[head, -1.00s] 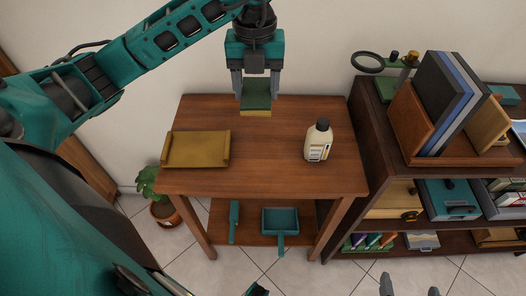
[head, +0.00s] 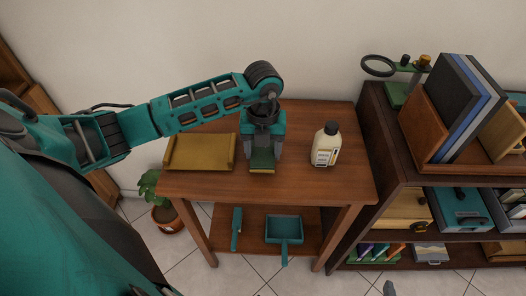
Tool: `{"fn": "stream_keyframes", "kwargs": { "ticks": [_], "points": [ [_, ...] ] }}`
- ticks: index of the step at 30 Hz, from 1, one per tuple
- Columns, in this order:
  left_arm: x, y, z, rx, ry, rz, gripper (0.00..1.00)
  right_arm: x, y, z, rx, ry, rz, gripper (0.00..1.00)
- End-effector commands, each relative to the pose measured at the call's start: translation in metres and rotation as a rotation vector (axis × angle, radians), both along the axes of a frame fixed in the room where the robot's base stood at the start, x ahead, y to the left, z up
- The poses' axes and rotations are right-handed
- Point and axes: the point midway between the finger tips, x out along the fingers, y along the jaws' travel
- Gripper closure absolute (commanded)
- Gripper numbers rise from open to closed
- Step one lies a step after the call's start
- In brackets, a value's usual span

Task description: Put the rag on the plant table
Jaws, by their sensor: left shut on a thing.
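My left gripper (head: 264,150) is shut on the rag (head: 262,167), a green piece with a yellow lower edge. The gripper hides part of the rag, and I cannot tell whether the rag touches the tabletop. A grey tip of what looks like my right gripper (head: 388,288) shows at the bottom edge; the rest is out of view.
The yellow tray (head: 200,153) is left of the rag, the white bottle (head: 325,146) right. A teal dustpan (head: 284,228) and brush (head: 237,228) lie on the lower shelf. A potted plant (head: 152,185) stands on the floor at left. A full dark shelf (head: 390,150) stands at right. The front tabletop is clear.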

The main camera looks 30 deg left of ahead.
Motion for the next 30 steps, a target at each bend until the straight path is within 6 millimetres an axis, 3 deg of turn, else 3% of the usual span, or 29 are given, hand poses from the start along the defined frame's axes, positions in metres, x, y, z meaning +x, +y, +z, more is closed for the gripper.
{"fn": "stream_keyframes", "kwargs": {
  "ticks": [2, 13, 14, 15, 22, 30],
  "points": [
    [-0.0005, -0.0005, -0.0111, -0.001, 0.002, 0.001, 0.74, 0.0005, 0.0011, -0.0005, 0.002, -0.001, 0.001, 0.03],
    [0.0, -0.0001, -0.0153, 0.0, 0.0, 0.0, 0.74, 0.0014, 0.0021, -0.0014, 0.003, -0.001, 0.003, 0.03],
    [-0.0001, 0.0, -0.0153, 0.0, 0.0, 0.0, 0.39, 0.0016, 0.0023, -0.001, 0.003, -0.001, 0.004, 0.03],
    [0.0, -0.0001, -0.0144, 0.0, 0.0, 0.0, 0.35, 0.0018, 0.0024, -0.0002, 0.003, 0.0, 0.004, 0.03],
    [-0.0001, 0.0, -0.0143, 0.0, 0.0, 0.0, 0.14, 0.0023, 0.0026, 0.0003, 0.003, -0.002, 0.004, 0.03],
    [0.0, 0.0, -0.011, -0.001, -0.001, 0.0, 0.14, 0.0025, 0.0024, 0.0029, 0.003, -0.004, 0.006, 0.03]
  ]
}}
